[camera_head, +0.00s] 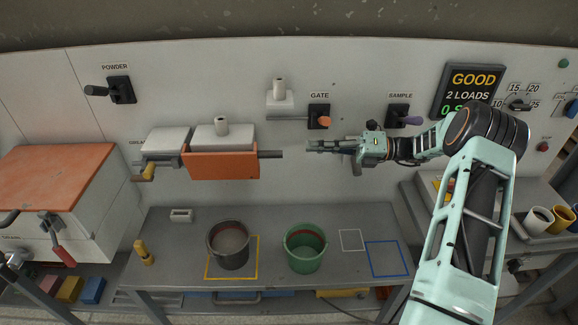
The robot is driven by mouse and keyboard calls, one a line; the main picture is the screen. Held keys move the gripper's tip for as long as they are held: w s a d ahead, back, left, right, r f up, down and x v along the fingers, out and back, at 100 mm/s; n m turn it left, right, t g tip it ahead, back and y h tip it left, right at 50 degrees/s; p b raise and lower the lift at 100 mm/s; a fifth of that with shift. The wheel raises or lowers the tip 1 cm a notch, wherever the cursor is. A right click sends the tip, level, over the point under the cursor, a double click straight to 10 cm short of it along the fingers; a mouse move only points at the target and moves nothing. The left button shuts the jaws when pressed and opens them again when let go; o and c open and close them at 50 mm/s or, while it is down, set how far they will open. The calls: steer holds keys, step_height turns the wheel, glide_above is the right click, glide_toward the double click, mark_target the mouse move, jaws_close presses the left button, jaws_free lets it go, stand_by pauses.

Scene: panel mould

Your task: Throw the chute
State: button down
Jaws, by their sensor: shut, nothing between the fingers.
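An orange chute-like box (222,165) is on the wall panel at centre left, with a white block and short spout (222,130) above it. A dark rod (270,154) sticks out of its right side. My gripper (311,146) is shut and empty, pointing left, a short gap to the right of the rod's end. The gate lever (319,120), with an orange knob, is on the panel just above my gripper. No label marked chute is readable; a small label at the box's left is too small to read.
The powder lever (119,90) is at upper left and the sample lever (398,116) right of the gate. A grey bucket (229,244) and green bucket (305,248) stand on the bench (180,245) below. A display (468,90) reads GOOD, 2 LOADS. My arm fills the right side.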

steer(key=s+a+f+m+t+h+b, duration=0.1)
steer(key=s+a+m+t+h+b, duration=0.15)
steer(key=s+m+t+b, duration=0.6)
steer(key=s+a+f+m+t+h+b, duration=0.1)
steer(key=s+m+t+h+b, duration=0.2)
steer(key=s+m+b, duration=0.6)
steer(key=n+p, duration=0.3)
steer(key=p, duration=0.4)
glide_toward(266, 157)
steer(key=x, duration=0.4)
steer(key=shift+a+r, duration=0.1)
steer(key=shift+a, duration=0.45)
steer(key=shift+w, duration=0.65)
